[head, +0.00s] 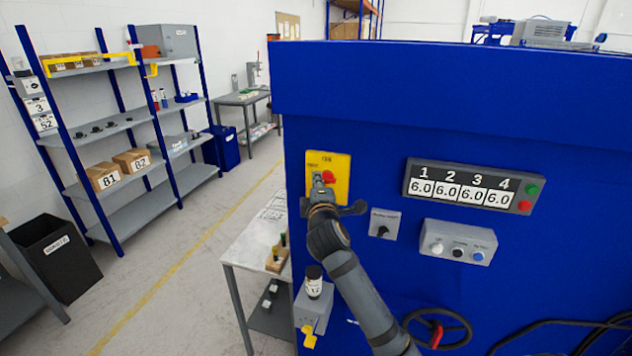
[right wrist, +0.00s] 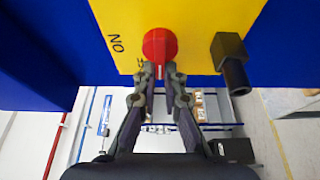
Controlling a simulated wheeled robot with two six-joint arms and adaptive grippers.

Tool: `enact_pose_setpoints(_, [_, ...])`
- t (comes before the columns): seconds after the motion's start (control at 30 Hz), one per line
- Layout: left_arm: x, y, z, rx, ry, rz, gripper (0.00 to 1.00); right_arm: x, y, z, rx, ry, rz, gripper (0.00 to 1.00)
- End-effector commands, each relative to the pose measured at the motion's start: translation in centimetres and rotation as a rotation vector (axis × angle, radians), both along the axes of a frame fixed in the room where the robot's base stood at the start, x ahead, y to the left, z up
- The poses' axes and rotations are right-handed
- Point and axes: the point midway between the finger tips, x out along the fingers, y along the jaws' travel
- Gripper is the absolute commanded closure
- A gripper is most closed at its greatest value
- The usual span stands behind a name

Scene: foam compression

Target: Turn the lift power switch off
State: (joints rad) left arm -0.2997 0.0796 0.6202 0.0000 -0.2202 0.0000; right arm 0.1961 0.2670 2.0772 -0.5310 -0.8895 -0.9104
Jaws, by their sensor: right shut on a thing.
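The lift power switch is a round red knob (head: 328,176) on a yellow plate (head: 341,165) on the blue machine's front. In the right wrist view the red knob (right wrist: 158,43) fills the top middle, with "ON" printed to its left on the yellow plate (right wrist: 200,14). A second label below the knob is mostly hidden by a finger. My right gripper (head: 322,184) is at the plate. Its fingertips, also in the wrist view (right wrist: 161,72), are shut on the knob's handle, which points down between them. My left gripper is not in view.
A dark block (right wrist: 229,47) juts from the plate beside the knob. Right of the plate are a small black selector switch (head: 383,226), a 6.0 display panel (head: 473,186) and a button box (head: 458,242).

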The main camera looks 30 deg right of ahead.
Motion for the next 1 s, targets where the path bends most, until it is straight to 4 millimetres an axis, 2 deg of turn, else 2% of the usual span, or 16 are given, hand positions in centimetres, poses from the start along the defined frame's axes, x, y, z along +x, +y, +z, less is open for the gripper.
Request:
enact_pose_setpoints(0.6, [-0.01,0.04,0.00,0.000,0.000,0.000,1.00,-0.02,-0.12,-0.21,-0.028,0.036,-0.005,1.00])
enact_pose_setpoints(0.63, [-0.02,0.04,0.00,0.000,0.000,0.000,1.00,-0.03,-0.13,-0.21,-0.028,0.036,-0.005,0.90])
enact_pose_setpoints(0.8, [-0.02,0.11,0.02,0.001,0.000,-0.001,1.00,-0.03,-0.11,-0.13,-0.029,0.034,-0.004,0.68])
enact_pose_setpoints(1.0, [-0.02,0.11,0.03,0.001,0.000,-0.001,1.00,-0.02,-0.06,-0.02,-0.028,0.031,-0.002,0.68])
